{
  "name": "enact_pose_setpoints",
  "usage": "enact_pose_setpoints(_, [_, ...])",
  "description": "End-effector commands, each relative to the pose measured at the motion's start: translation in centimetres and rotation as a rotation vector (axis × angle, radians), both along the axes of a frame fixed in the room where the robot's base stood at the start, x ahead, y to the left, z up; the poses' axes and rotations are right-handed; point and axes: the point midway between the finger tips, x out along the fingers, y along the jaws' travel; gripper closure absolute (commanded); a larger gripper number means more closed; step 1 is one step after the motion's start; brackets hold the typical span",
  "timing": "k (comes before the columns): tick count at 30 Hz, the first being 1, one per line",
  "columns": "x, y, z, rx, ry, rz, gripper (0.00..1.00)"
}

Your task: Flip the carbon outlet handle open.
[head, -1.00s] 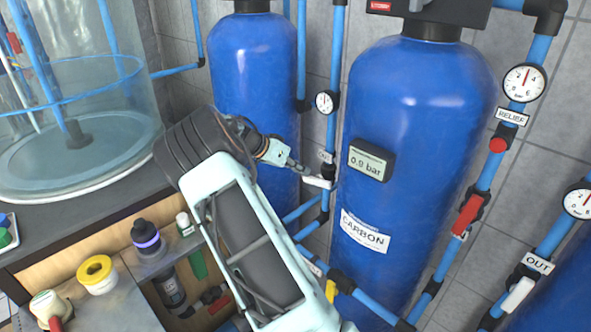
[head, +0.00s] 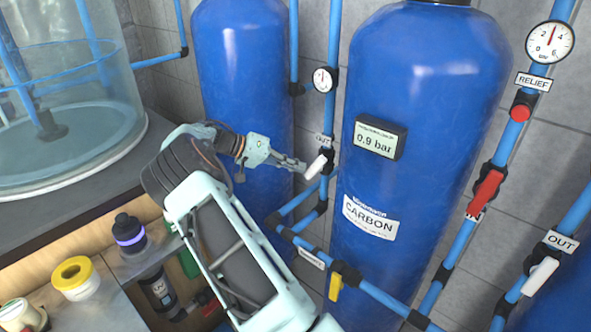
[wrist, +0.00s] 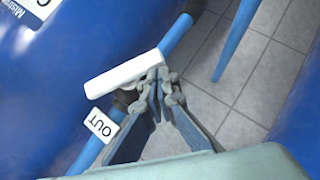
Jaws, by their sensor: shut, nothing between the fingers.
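The white outlet handle (head: 317,167) sits on the blue pipe left of the carbon tank (head: 425,110), by an OUT label (head: 324,141). It is tilted, at an angle between crosswise and in line with the pipe. In the wrist view the white handle (wrist: 122,74) slants across the pipe above its OUT label (wrist: 101,124). My gripper (head: 302,166) is shut and empty, its tips against or very close to the handle; contact is not certain. In the wrist view the gripper tips (wrist: 160,82) meet the handle's right end. The tank's display (head: 379,139) reads 0.9 bar.
A second blue tank (head: 243,70) stands behind my gripper. A red handle (head: 486,190) and a red relief button (head: 521,109) are on the right pipe. Another white handle (head: 541,276) is at far right. A yellow handle (head: 335,287) sits low on the pipes.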

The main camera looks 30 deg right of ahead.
Motion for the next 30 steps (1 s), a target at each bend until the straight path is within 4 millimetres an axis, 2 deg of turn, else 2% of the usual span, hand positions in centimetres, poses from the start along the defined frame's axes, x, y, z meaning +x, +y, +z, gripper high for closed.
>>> enact_pose_setpoints(1, [-0.1, 0.0, -1.0, 0.002, 0.002, -0.002, 1.0])
enact_pose_setpoints(9, [-0.5, -0.1, -2.0, 0.002, -0.001, -0.001, 1.0])
enact_pose_setpoints(30, [-1.0, -0.3, -2.8, 0.002, -0.001, -0.001, 1.0])
